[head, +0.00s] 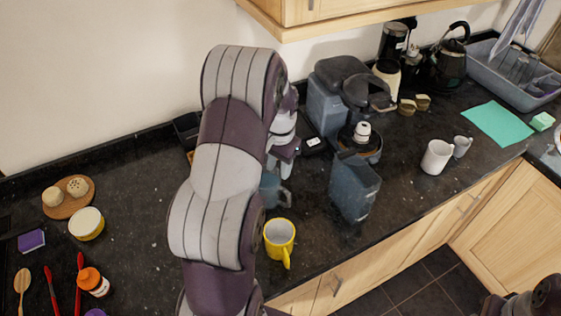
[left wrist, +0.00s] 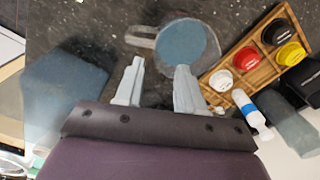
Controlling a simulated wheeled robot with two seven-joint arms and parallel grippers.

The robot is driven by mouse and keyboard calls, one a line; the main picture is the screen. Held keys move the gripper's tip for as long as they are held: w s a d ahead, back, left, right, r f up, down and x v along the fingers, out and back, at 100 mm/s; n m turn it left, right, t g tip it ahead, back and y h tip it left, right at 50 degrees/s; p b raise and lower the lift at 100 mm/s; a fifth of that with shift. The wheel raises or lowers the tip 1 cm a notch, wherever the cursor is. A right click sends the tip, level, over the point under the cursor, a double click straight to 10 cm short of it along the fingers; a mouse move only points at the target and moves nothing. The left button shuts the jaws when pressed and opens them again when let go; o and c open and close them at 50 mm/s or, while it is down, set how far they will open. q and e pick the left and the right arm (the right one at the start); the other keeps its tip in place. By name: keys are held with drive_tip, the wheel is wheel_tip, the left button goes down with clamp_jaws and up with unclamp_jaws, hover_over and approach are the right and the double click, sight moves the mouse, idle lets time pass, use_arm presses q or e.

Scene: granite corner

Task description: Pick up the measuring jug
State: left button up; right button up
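The measuring jug looks to be the blue-grey see-through vessel with a side handle (head: 271,189), standing on the dark counter behind my left arm, partly hidden by it. In the left wrist view the jug (left wrist: 190,48) shows its round blue top, with its handle to the left. My left gripper (head: 280,168) is just above the jug in the head view. In the left wrist view its two fingers (left wrist: 159,72) are apart with nothing between them; the right finger overlaps the jug's lower edge. Part of my right arm shows at the bottom right, its fingers not clear.
A yellow mug (head: 279,239) stands in front of the jug near the counter edge. A blue-grey coffee machine (head: 325,105) with its tank (head: 354,186) stands to the right. A wooden tray of lidded pots (left wrist: 237,65) is close to the jug. White mugs (head: 437,157) stand farther right.

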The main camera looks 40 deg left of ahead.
use_arm(q)
drive_tip(key=p, duration=0.1)
approach(277, 205)
drive_tip(key=f, duration=0.1)
drive_tip(key=f+p, duration=0.1)
drive_tip(key=f, duration=0.3)
drive_tip(key=shift+w+a, duration=0.15)
drive_tip(key=shift+a, duration=0.15)
drive_tip(key=shift+s+d+f, duration=0.1)
drive_tip(key=shift+s+d, duration=0.05)
drive_tip(key=shift+s, duration=0.1)
drive_tip(key=shift+w, duration=0.1)
clamp_jaws()
use_arm(e)
drive_tip(key=r, duration=0.1)
drive_tip(key=s+r, duration=0.1)
drive_tip(key=d+r, duration=0.1)
drive_tip(key=shift+s, duration=0.3)
